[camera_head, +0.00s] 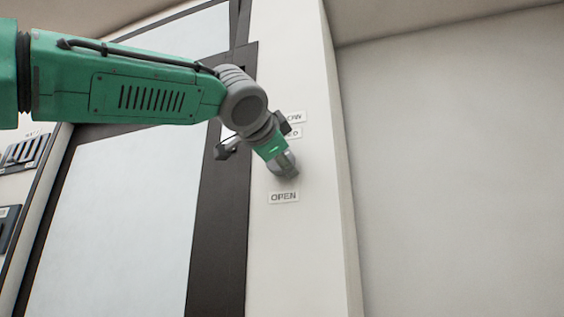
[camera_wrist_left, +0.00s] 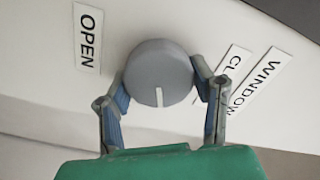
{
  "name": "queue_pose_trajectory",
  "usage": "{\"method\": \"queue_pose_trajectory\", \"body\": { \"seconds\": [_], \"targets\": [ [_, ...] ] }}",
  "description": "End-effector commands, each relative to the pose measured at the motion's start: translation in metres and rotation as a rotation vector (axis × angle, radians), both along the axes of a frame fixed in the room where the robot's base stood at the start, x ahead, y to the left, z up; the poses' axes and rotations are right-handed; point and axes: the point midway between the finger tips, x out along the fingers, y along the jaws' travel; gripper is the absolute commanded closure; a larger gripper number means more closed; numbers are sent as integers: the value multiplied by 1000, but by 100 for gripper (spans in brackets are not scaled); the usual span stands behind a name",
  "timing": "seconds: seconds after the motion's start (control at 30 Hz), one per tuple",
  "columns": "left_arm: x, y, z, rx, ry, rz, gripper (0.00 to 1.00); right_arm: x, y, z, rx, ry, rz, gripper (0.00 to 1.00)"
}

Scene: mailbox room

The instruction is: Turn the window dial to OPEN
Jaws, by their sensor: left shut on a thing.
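The window dial (camera_wrist_left: 158,72) is a round grey knob with a white pointer mark, on a white wall panel. In the left wrist view its mark points toward my gripper's palm, toward neither label. My left gripper (camera_wrist_left: 160,82) is shut on the dial, with one finger on each side of its rim. The OPEN label (camera_wrist_left: 88,38) is left of the dial there; in the head view the OPEN label (camera_head: 284,197) is just below my left gripper (camera_head: 284,168). Another label starting "CL" (camera_wrist_left: 233,62) is partly hidden by a finger. In the head view the gripper mostly hides the dial. My right gripper is out of view.
A WINDOW label (camera_wrist_left: 255,82) is beside the "CL" label. A dark-framed window (camera_head: 120,200) is left of the white panel (camera_head: 300,260). Dark slotted units (camera_head: 22,152) are at the far left. A bare wall (camera_head: 450,170) fills the right.

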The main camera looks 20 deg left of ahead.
Motion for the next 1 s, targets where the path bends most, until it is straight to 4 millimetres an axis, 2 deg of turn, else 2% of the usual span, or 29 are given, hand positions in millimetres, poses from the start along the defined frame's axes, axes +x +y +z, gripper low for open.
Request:
{"method": "queue_pose_trajectory", "body": {
  "seconds": [0.03, 1.0],
  "targets": [
    [2, -1, -6, 44, 9, 2, 79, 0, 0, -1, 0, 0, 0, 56],
    [3, -1, -12, 966, -19, -3, 79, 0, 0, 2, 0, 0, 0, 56]
  ]
}}
